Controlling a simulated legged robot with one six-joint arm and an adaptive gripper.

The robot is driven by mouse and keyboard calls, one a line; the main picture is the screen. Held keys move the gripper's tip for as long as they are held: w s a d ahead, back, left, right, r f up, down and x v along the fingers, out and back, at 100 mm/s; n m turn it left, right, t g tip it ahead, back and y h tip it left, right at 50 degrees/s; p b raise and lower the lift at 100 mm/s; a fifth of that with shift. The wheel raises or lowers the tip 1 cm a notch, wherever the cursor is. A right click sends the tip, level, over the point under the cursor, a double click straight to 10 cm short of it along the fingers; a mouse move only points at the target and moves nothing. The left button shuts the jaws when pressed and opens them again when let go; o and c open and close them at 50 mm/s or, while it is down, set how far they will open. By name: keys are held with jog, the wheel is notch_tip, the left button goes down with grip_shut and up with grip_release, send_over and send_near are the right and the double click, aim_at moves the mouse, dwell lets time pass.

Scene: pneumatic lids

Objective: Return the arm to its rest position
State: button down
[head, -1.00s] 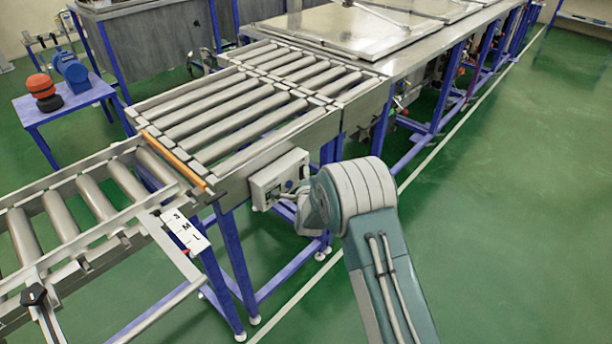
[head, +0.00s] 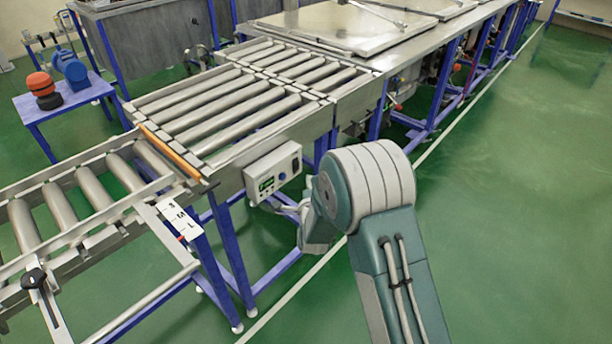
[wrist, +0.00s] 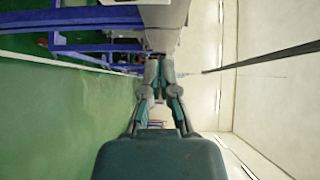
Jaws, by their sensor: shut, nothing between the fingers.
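My arm (head: 365,190) shows in the head view at the lower right, bent at its grey and teal joint, in front of the roller table. The arm's far end is mostly hidden behind that joint, and the fingers do not show there. In the wrist view my gripper (wrist: 158,75) is shut and empty, its two fingers together. No object is near the fingertips.
A roller conveyor (head: 230,110) on blue legs stands left of my arm, with a control box (head: 272,172) on its side. Metal lids (head: 345,25) lie on the bench behind. A small blue table (head: 65,103) stands far left. The green floor (head: 520,200) at right is clear.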

jog(key=s+d+r+n+g, duration=0.35)
jog(key=s+d+r, duration=0.2)
jog(key=r, duration=0.35)
jog(key=s+d+r+n+g, duration=0.2)
jog(key=s+d+r+n, duration=0.3)
jog(key=s+r, duration=0.25)
jog(key=s+d+r+n+g+h, duration=0.1)
jog(key=s+d+n+g, duration=0.2)
jog(key=s, duration=0.9)
jog(key=s+d+r+n+g+h, duration=0.1)
jog(key=s+d, duration=0.5)
jog(key=s, duration=0.6)
jog(key=r+n+g, duration=0.1)
jog(key=n+g, duration=0.1)
jog(key=n, duration=0.1)
jog(key=shift+s+r, duration=0.2)
jog(key=shift+s, duration=0.05)
jog(key=shift+a+n, duration=0.1)
jog(key=shift+n, duration=0.15)
